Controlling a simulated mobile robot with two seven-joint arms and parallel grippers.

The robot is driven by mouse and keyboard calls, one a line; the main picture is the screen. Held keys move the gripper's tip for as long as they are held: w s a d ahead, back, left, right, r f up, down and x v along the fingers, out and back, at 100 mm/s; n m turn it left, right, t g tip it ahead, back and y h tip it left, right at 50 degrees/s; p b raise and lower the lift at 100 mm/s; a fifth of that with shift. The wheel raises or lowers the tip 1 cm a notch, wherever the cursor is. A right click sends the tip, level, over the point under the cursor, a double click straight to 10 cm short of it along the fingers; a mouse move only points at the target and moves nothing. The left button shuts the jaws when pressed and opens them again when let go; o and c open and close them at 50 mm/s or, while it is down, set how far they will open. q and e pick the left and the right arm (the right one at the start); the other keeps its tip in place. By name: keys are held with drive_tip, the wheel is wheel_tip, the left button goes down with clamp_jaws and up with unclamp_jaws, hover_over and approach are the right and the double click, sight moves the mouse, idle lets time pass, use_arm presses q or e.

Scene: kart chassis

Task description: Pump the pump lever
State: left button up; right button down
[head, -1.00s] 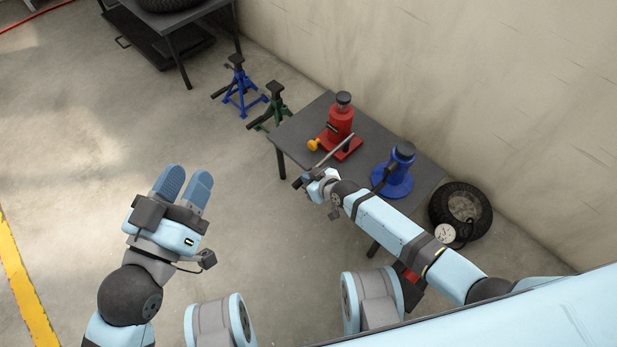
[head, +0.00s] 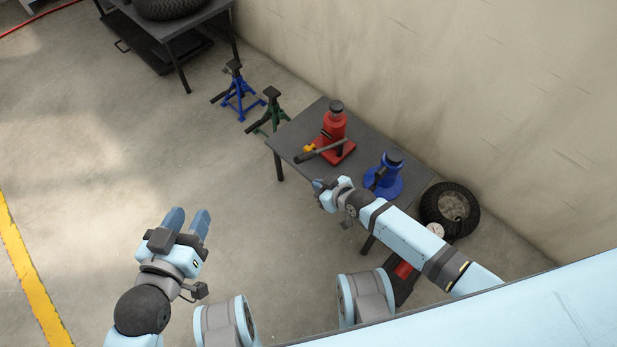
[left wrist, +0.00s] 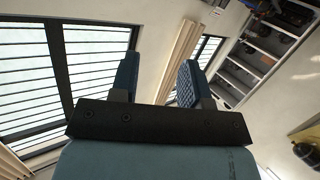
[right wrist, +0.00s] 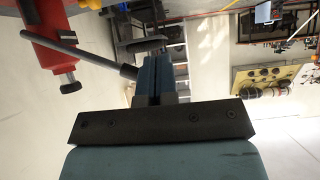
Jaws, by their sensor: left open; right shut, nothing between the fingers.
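The red bottle jack (head: 336,124) stands on the dark table, with a black cap on top. Its pump lever (head: 322,151) reaches left from the jack's base to a dark grip end near the table's edge. My right gripper (head: 318,184) is shut and empty, just in front of that edge and below the lever end in the head view. In the right wrist view, the lever (right wrist: 93,57) runs from the red jack (right wrist: 48,45) towards the shut fingers (right wrist: 161,75); contact cannot be told. My left gripper (head: 187,220) is open and empty, away from the table; its fingers also show in the left wrist view (left wrist: 158,80).
A blue jack (head: 387,172) stands on the table (head: 292,140) to the right of the red one. A blue stand (head: 237,92) and a green stand (head: 270,112) are on the floor behind left. A tyre (head: 450,210) lies near the wall. The left floor is clear.

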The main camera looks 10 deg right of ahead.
use_arm(q)
drive_tip(key=shift+s+a+f+g+y+p, duration=0.15)
drive_tip(key=shift+a+f+g, duration=0.1)
drive_tip(key=shift+f, duration=0.25)
drive_tip(key=shift+s+a+f+g+y+p, duration=0.15)
drive_tip(key=shift+a+f+g, duration=0.1)
drive_tip(key=shift+f, duration=0.2)
use_arm(e)
drive_tip(key=shift+v, duration=1.4)
